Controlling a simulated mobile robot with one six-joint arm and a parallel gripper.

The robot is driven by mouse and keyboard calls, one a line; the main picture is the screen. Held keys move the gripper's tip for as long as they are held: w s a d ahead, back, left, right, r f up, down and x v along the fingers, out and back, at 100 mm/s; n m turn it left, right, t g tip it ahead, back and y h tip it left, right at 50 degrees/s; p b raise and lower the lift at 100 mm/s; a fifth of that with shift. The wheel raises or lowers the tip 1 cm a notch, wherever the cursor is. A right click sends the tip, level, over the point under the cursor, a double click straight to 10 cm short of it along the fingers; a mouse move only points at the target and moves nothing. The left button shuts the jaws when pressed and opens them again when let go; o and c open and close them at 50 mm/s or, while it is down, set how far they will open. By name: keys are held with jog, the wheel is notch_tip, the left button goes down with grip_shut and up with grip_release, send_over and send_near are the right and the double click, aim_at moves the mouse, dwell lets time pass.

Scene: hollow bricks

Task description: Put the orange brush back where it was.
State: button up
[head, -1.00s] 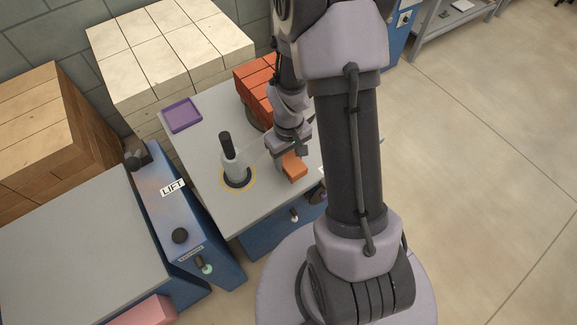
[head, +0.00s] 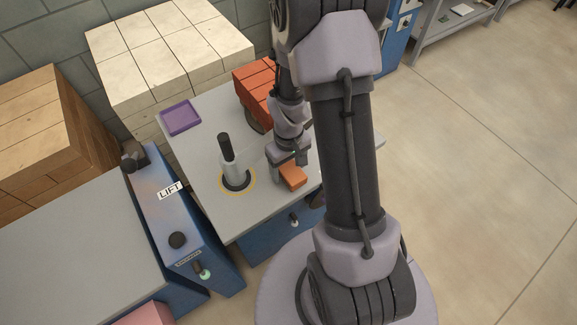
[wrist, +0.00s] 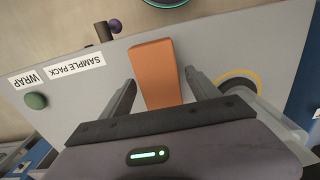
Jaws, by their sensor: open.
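The orange brush shows as a plain orange block (head: 293,177) on the grey table, near its front edge; no bristles can be made out. In the wrist view the orange brush (wrist: 157,70) lies lengthwise between my two fingers, with a gap visible on each side. My gripper (wrist: 159,77) is open around it. In the head view my gripper (head: 288,158) is just behind the brush and hides its far end. I cannot tell how high the fingers are above the table.
A grey cylinder tool with a black handle (head: 226,147) stands in a yellow ring left of my gripper. Red-orange bricks (head: 254,84) are stacked behind my gripper. A purple tray (head: 180,118) lies at the back left. The blue LIFT unit (head: 165,205) stands beside the table.

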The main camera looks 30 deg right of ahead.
notch_tip(320, 180, up, 12)
jog(key=p, duration=0.5)
notch_tip(320, 180, up, 12)
jog(key=m+t, duration=0.2)
send_over(288, 167)
jog(key=a, duration=0.5)
jog(key=s+a+r+m+t+y, duration=0.2)
jog(key=s+a+r+t, duration=0.1)
jog(key=s+a+r, duration=0.6)
notch_tip(288, 167, up, 3)
jog(key=shift+s+a+f+m+t, duration=0.15)
jog(key=shift+s+a+m+t, duration=0.2)
jog(key=shift+s, duration=0.8)
jog(key=shift+d+f, duration=0.1)
jog(key=shift+d, duration=0.05)
